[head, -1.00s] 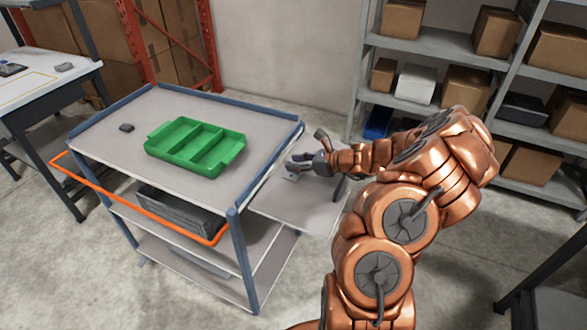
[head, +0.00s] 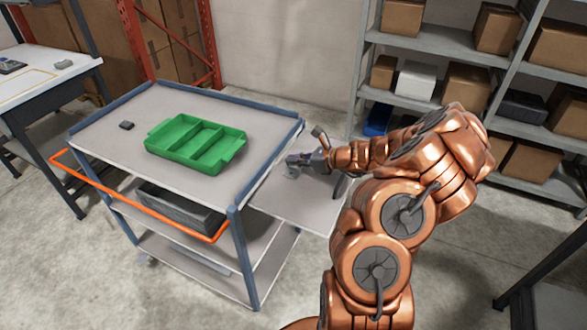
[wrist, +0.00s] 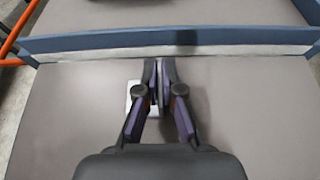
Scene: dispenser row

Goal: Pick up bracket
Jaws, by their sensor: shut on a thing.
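The bracket (wrist: 133,97) is a small light-grey metal piece over the cart's side shelf. In the wrist view its plate shows left of my fingers, and an upright part is between them. My gripper (wrist: 160,78) is shut on the bracket, with the fingers hiding part of it. In the head view the bracket (head: 291,173) is a small pale shape under the tips of my gripper (head: 295,162). I cannot tell whether it is clear of the shelf or touching it.
The side shelf (head: 300,205) is otherwise bare. A raised blue rim (wrist: 90,42) separates it from the cart top. A green divided tray (head: 178,163) and a small dark block (head: 127,125) sit on the cart top. Shelving with boxes (head: 430,50) stands behind.

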